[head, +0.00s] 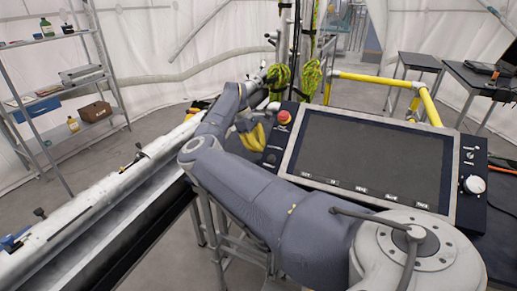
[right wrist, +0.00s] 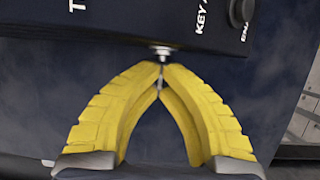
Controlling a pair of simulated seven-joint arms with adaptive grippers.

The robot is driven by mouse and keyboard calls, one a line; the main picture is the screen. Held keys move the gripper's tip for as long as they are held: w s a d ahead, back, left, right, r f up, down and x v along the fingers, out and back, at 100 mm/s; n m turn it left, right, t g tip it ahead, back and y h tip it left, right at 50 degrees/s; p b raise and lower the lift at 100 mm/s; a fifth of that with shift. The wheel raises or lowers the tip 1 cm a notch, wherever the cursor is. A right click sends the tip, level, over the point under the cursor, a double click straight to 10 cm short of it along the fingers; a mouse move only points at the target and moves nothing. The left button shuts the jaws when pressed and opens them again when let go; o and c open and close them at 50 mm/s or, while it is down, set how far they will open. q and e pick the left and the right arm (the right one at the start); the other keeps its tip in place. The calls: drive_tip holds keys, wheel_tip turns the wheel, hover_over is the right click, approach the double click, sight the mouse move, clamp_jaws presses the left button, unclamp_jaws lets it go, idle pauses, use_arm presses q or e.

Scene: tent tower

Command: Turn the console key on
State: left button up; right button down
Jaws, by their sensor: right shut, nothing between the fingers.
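The console (head: 290,135) stands in the middle right of the head view, with a dark screen (head: 365,155) in a grey frame. My right gripper (head: 258,136), with yellow fingers, is at the left edge of the console. In the right wrist view its fingertips (right wrist: 160,68) meet, shut and empty, just below a small silver metal piece, seemingly the key (right wrist: 162,52), at the panel's edge. White lettering reading "KEY" (right wrist: 202,18) is on the panel nearby. I cannot tell if the tips touch the key or which way it is turned. My left gripper is not in view.
A red button (head: 284,117) is at the console's upper left corner, close to my right gripper. A white knob (head: 474,184) is on its right side. A long pale rail (head: 95,205) runs along the left. A black knob (right wrist: 240,10) is near the lettering.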

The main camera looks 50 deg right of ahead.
drive_tip(key=shift+s+a+f+m+t+h, duration=0.15)
drive_tip(key=shift+m+t+h, duration=0.2)
drive_tip(key=shift+h, duration=1.05)
drive_tip(key=shift+w+a+m+t+h, duration=0.2)
drive_tip(key=shift+t+h, duration=0.25)
drive_tip(key=shift+h, duration=0.95)
drive_tip(key=c, duration=1.6)
unclamp_jaws()
drive_tip(key=shift+d, duration=0.1)
drive_tip(key=v, duration=1.2)
drive_tip(key=shift+s+f, duration=0.1)
drive_tip(key=shift+s, duration=0.1)
